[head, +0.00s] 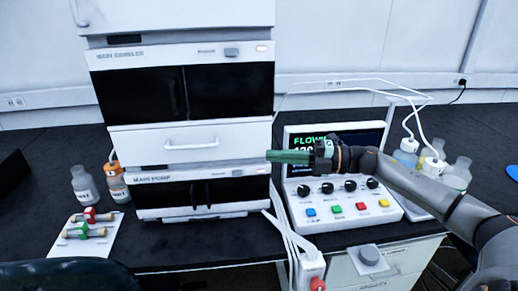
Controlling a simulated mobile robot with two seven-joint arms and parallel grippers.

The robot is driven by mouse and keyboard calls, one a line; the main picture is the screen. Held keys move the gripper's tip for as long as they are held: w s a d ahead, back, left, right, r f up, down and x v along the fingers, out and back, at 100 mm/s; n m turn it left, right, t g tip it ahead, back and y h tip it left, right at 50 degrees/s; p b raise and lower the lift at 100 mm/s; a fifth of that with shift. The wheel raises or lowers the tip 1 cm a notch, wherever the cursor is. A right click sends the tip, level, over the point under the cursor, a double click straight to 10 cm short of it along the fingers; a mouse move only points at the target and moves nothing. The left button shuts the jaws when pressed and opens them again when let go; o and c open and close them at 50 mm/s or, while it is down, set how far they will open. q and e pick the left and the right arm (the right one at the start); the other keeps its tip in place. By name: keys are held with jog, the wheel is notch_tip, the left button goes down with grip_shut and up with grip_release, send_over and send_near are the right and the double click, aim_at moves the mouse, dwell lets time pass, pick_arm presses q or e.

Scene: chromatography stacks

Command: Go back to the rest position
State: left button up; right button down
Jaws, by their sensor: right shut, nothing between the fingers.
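My right arm reaches in from the right edge, over the bench. My right gripper (288,156) has green fingers, which are shut and empty. It points left, in front of the chromatography stack's right side and the left part of the control box's screen (366,137). I cannot tell whether the fingers touch the stack. My left gripper does not show.
The white chromatography stack (190,141) stands on the dark bench. The control box (340,212) has knobs and coloured buttons. Tubed bottles (433,166) stand behind my right forearm. Two bottles (84,184) and a valve plate (85,245) sit left.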

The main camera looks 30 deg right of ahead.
jog(key=s+a+f+m+t+h+p, duration=0.25)
jog(key=a+f+m+h, duration=0.2)
jog(key=f+m, duration=0.45)
jog(key=s+a+f+m+t+h+p, duration=0.25)
jog(key=a+f+m+h, duration=0.2)
jog(key=f+m, duration=0.45)
jog(key=s+a+f+m+g+h+p, duration=0.1)
jog(key=s+a+f+m+g+p, duration=0.1)
jog(key=s, duration=0.6)
jog(key=s+a+f+m+g+h+p, duration=0.1)
jog(key=s+a+f+m+g+p, duration=0.1)
jog(key=s+a+f+m+g, duration=0.3)
jog(key=s+a+f+m, duration=0.1)
jog(key=s+a+f, duration=0.2)
jog(key=f, duration=0.1)
jog(key=shift+s+a+f+h, duration=0.15)
jog(key=shift+s+f+h, duration=0.1)
jog(key=shift+s+h, duration=0.15)
